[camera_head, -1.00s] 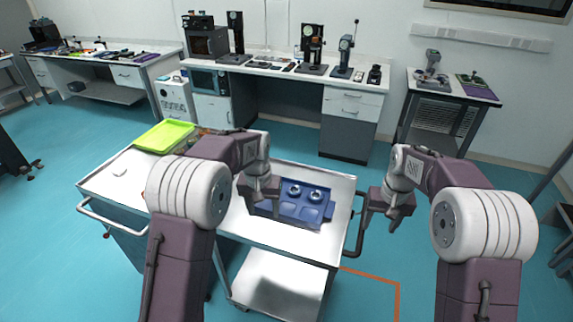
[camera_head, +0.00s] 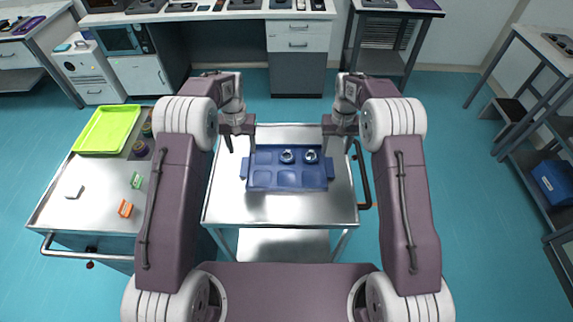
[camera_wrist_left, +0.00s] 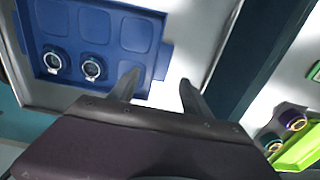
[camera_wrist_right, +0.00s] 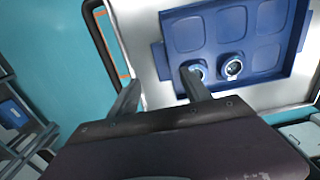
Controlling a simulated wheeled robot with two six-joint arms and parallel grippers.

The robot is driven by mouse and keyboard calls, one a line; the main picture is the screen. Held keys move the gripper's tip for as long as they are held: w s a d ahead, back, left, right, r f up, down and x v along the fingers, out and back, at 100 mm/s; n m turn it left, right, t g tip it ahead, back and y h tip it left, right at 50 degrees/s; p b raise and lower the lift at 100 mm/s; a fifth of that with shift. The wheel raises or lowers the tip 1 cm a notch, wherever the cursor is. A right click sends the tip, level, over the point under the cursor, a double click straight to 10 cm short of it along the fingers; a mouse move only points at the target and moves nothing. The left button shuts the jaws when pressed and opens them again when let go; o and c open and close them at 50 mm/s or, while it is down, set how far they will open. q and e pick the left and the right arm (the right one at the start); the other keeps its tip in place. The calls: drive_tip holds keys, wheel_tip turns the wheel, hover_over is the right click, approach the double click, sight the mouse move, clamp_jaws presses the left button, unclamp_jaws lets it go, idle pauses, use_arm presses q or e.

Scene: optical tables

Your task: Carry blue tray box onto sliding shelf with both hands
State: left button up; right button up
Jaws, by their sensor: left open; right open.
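The blue tray box (camera_head: 288,181) lies flat on the steel cart top, with a handle tab at each short end. Two round metal-and-blue parts (camera_head: 299,156) sit in its far compartments. My left gripper (camera_head: 241,143) is open and empty at the tray's left end; in the left wrist view its fingers (camera_wrist_left: 159,82) point at the left tab (camera_wrist_left: 163,60). My right gripper (camera_head: 338,143) is open and empty at the right end; in the right wrist view its fingers (camera_wrist_right: 161,78) are near the right tab (camera_wrist_right: 160,58). Neither grips the tray. I cannot tell which shelf slides.
A second cart at left holds a lime-green tray (camera_head: 107,129), an orange part (camera_head: 125,209) and a green part (camera_head: 137,181). A grey shelf rack with a blue bin (camera_head: 553,182) stands at right. Open floor lies between cart and rack.

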sight(245, 166)
use_arm(q)
drive_tip(key=f, duration=0.9)
drive_tip(key=shift+w+a+f, duration=0.15)
drive_tip(key=shift+a+f, duration=0.1)
drive_tip(key=shift+a, duration=0.05)
use_arm(e)
drive_tip(key=f, duration=0.9)
drive_tip(key=shift+w+a+f, duration=0.15)
drive_tip(key=shift+w+a, duration=0.05)
drive_tip(key=shift+a, duration=0.1)
use_arm(q)
clamp_jaws()
use_arm(e)
clamp_jaws()
